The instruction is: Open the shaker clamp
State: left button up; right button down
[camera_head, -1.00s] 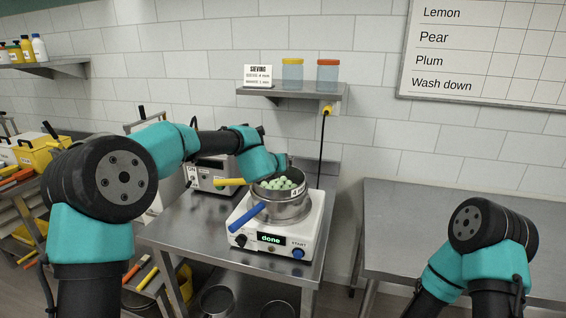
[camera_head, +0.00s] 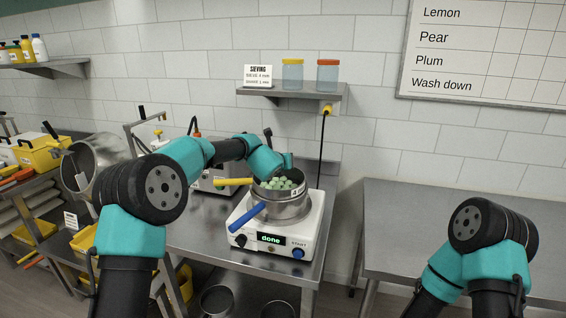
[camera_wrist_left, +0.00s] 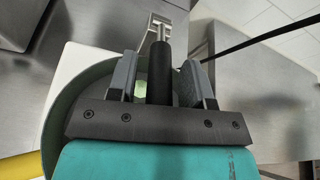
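The white shaker (camera_head: 306,228) stands on the steel table, its display reading "done". A steel sieve stack (camera_head: 285,209) with a yellow handle (camera_head: 232,181) and a blue handle (camera_head: 247,217) sits on it, holding green gummies (camera_head: 280,184). The clamp's black handle (camera_wrist_left: 160,75) and metal bracket (camera_wrist_left: 157,24) show in the left wrist view. My left gripper (camera_wrist_left: 160,62) is open, one finger on each side of the black handle, with gaps visible. In the head view its fingers are hidden behind the wrist. My right arm shows at lower right, its gripper out of view.
A wall shelf (camera_head: 290,91) with two jars is above. A steel drum (camera_head: 88,168) is at left. The right-hand table (camera_head: 450,220) is clear.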

pick_arm(q)
grip_shut()
